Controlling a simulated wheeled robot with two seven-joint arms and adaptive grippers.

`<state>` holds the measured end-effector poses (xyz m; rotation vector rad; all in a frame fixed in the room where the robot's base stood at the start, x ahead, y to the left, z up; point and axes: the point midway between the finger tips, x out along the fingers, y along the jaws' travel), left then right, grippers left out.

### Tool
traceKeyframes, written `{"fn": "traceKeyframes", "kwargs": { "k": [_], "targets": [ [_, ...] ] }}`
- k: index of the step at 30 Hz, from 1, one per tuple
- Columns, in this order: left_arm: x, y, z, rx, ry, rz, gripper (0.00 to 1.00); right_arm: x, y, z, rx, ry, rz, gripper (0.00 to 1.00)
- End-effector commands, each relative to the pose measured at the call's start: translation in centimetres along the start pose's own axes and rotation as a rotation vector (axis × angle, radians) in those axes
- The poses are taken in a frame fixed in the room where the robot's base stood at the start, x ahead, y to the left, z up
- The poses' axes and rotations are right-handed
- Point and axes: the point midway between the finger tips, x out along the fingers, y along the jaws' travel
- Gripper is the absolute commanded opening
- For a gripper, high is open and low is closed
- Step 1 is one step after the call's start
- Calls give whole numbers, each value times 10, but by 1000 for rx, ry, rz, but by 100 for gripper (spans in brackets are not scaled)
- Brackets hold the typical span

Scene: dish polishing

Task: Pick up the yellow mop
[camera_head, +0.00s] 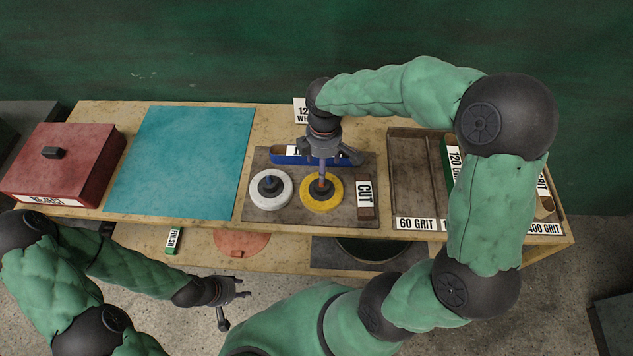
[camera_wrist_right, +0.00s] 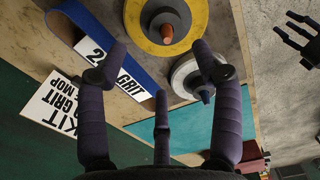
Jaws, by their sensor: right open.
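The yellow mop (camera_head: 334,203) is a yellow ring with a dark hub and an orange-brown tip. It lies flat on the dark mat, right of the white mop (camera_head: 284,200). In the right wrist view the yellow mop (camera_wrist_right: 204,32) is at the top, partly cut off, with the white mop (camera_wrist_right: 183,72) below it. My right gripper (camera_head: 325,163) is over the back part of the mat, behind and above the yellow mop's hub. Its fingers are spread and empty in the right wrist view (camera_wrist_right: 160,80). My left gripper (camera_head: 236,300) is low in front of the bench, fingers apart and empty.
A CUT bar (camera_head: 366,198) lies right of the yellow mop. A divided grit tray (camera_head: 415,180) stands at right. A teal sheet (camera_head: 180,160) and a red box (camera_head: 75,165) are at left.

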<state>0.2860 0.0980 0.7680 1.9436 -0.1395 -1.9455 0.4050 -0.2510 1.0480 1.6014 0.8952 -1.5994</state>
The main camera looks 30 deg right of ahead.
Motion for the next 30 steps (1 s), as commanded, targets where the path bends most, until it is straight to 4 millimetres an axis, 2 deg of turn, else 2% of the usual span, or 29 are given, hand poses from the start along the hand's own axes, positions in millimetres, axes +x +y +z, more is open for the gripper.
{"fn": "traceKeyframes", "kwargs": {
  "k": [1, 6, 16, 25, 30],
  "targets": [
    [3, -1, 0, 0, -1, 0, 40, 12, -1, 1, 0, -3, -5, 66],
    [8, -3, 0, 0, 0, 0, 40, 36, -2, 0, 0, -2, -4, 66],
    [12, -4, -1, 0, 1, 0, 40, 54, -4, 0, 1, -1, -3, 66],
    [24, -8, -1, 0, 1, 0, 40, 94, -10, -1, 1, -1, -4, 66],
    [24, -8, -1, 0, 1, 0, 40, 98, -9, -2, 1, 1, -1, 66]
  ]
}}
